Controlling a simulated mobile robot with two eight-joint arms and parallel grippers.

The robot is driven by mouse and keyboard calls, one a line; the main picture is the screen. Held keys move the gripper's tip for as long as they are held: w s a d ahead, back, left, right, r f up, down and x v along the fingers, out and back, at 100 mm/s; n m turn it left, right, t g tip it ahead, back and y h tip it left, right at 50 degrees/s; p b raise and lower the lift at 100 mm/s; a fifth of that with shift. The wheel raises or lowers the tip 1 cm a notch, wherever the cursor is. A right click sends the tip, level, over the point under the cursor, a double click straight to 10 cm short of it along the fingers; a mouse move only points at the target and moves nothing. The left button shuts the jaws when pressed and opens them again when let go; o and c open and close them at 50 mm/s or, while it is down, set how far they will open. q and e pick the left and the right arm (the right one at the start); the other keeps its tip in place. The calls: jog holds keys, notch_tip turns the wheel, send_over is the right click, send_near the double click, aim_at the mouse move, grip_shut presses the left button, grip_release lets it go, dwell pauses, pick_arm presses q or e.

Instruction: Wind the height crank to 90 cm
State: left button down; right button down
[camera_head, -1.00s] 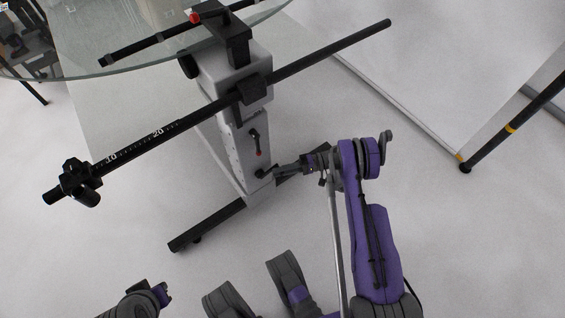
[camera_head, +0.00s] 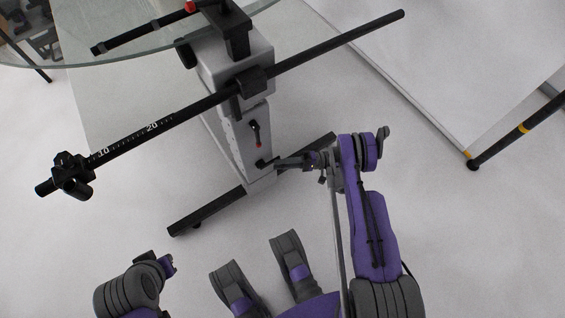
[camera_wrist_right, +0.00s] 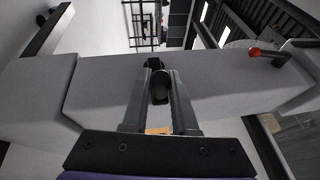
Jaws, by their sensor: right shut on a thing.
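The height crank (camera_head: 262,164) is a small black handle low on the front of the grey column (camera_head: 235,130). My right gripper (camera_head: 272,164) reaches it from the right. In the right wrist view, its two fingers (camera_wrist_right: 159,88) are shut on the crank's dark round knob (camera_wrist_right: 160,86). The crank arm is mostly hidden behind the fingers. A height reading on the column is too small to make out. My left arm is at the bottom left of the head view; whether its gripper (camera_head: 168,264) is open or shut is unclear.
A red-tipped black lever (camera_head: 256,134) sits just above the crank. A long black scale bar (camera_head: 190,112) crosses the column, with a black clamp (camera_head: 72,176) at its left end. A glass disc (camera_head: 130,45) is on top. Black floor feet (camera_head: 205,212) spread below.

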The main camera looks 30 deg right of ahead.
jog(key=shift+s+a, duration=0.1)
jog(key=shift+a, duration=0.15)
jog(key=c, duration=0.7)
grip_release()
jog(key=shift+d+r, duration=0.1)
